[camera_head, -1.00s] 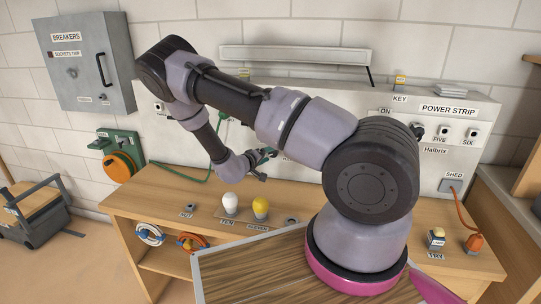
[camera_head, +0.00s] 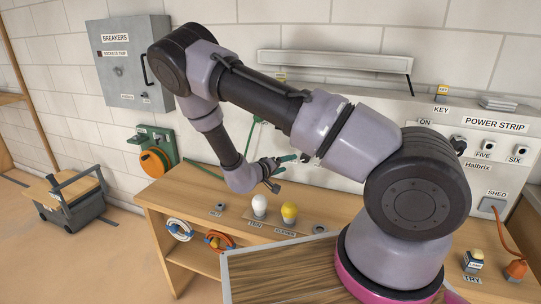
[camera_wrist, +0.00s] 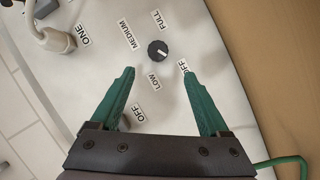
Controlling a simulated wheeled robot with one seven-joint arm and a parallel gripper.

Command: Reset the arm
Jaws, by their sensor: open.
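My arm reaches left and bends down over the wooden bench (camera_head: 190,183). My gripper (camera_head: 283,172) is open and empty, in front of the white panel (camera_head: 345,110) and above the bench. In the wrist view my gripper (camera_wrist: 158,75) shows two green fingers spread wide with nothing between them. A black dial (camera_wrist: 158,50) on the panel lies beyond the fingertips, among labels LOW, MEDIUM, FULL and OFF. I cannot tell how far the fingers are from the panel.
A white bulb (camera_head: 259,205) and a yellow bulb (camera_head: 289,212) stand on the bench below my gripper. A grey breaker box (camera_head: 135,70) and a green reel holder (camera_head: 153,150) are on the wall. A grey toolbox (camera_head: 72,205) stands on the floor.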

